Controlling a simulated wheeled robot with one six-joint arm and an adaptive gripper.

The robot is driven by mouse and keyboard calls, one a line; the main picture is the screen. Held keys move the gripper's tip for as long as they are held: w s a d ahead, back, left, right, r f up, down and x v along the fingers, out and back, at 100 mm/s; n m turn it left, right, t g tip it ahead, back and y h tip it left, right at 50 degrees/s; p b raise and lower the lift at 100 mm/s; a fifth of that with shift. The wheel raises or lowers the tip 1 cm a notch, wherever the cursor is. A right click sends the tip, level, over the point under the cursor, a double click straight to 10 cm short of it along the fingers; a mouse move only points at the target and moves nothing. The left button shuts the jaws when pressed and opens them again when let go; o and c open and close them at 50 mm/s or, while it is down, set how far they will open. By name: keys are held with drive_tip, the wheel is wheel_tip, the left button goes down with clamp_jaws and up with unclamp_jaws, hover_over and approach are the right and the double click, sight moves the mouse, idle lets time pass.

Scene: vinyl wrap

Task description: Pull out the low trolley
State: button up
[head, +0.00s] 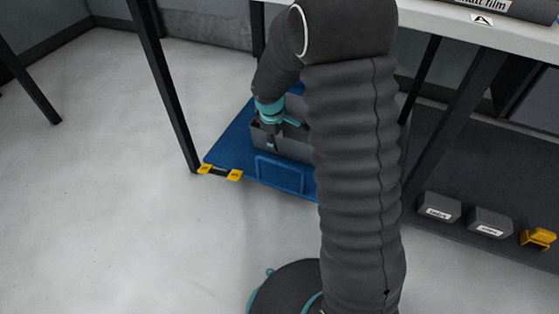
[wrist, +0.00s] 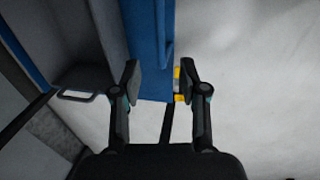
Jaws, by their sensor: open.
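The low trolley (head: 226,149) is a flat blue platform under the table, carrying a dark grey bin (head: 297,147). A blue loop handle (head: 259,165) stands upright at its front edge. My gripper (head: 284,134) hangs over the trolley by the bin, behind and above the handle in the head view. In the wrist view my open gripper (wrist: 161,79) has nothing between its fingertips; the blue platform (wrist: 145,50) shows beyond and between them. My arm hides the trolley's right part.
Yellow-and-black pieces (head: 219,172) sit at the trolley's front left corner, beside a black table leg (head: 165,85). Grey labelled boxes (head: 438,208) and a yellow item (head: 538,238) lie at the right. The floor in front and at left is clear.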

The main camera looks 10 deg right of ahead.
sight(280, 163)
drive_tip(key=f, duration=0.4)
drive_tip(key=w+d+f+b, duration=0.1)
drive_tip(key=f, duration=0.4)
drive_tip(key=w+f+b, duration=0.1)
drive_tip(key=f, duration=0.3)
drive_tip(key=shift+w+d+f, duration=0.1)
drive_tip(key=shift+d+f, duration=0.1)
drive_tip(key=shift+d, duration=0.1)
clamp_jaws()
